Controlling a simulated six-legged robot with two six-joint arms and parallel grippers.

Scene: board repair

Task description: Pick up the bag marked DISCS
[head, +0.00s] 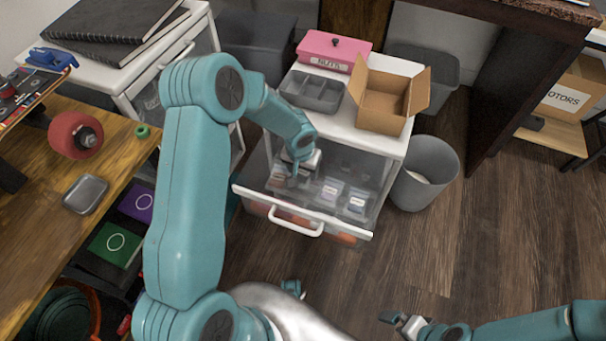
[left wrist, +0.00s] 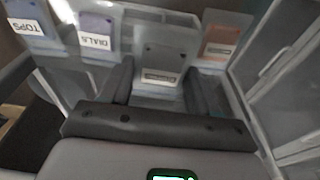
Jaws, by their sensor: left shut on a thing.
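My left gripper (head: 298,168) reaches down into the open clear drawer (head: 290,215) of the white cabinet. In the left wrist view its two dark fingers (left wrist: 158,88) are shut on a clear bag (left wrist: 163,58), whose label is too blurred to read. The bag marked TOPS (left wrist: 27,25) and the bag marked DIALS (left wrist: 97,35) stand to the left of it. A bag with orange contents (left wrist: 218,40) is to the right. I cannot read DISCS on any label. My right gripper (head: 402,322) is low over the floor, away from the drawer; its jaws are unclear.
On the cabinet top are a pink box (head: 333,50), a grey divided tray (head: 311,91) and an open cardboard box (head: 392,92). A grey bin (head: 426,172) stands right of the cabinet. A wooden bench (head: 40,225) is at left. Floor at right is clear.

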